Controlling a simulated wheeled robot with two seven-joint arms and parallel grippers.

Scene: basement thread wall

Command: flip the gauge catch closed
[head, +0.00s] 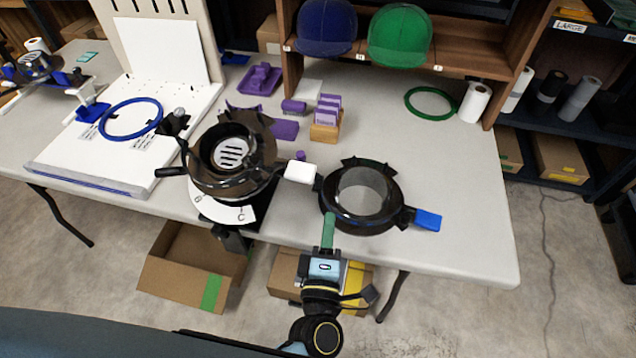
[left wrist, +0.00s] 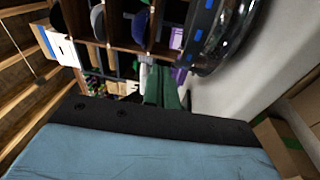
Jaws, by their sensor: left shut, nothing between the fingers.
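A round black ring fixture (head: 338,206) with a clear cylinder in its middle sits near the table's front edge. I cannot tell for certain which part is the gauge catch. My left gripper (head: 328,231) has green fingers, shut and empty, at the front-left rim of the fixture; contact cannot be told. In the left wrist view the fingers (left wrist: 161,88) show beside the dark ring (left wrist: 203,38) at upper right. My right gripper is not in view.
A black machine with a round grille (head: 232,153) stands left of the ring. Purple parts (head: 262,78), a card holder (head: 325,131) and a green hoop (head: 431,103) lie behind. A cap shelf (head: 455,60) stands at the back. The table's right front (head: 480,240) is clear.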

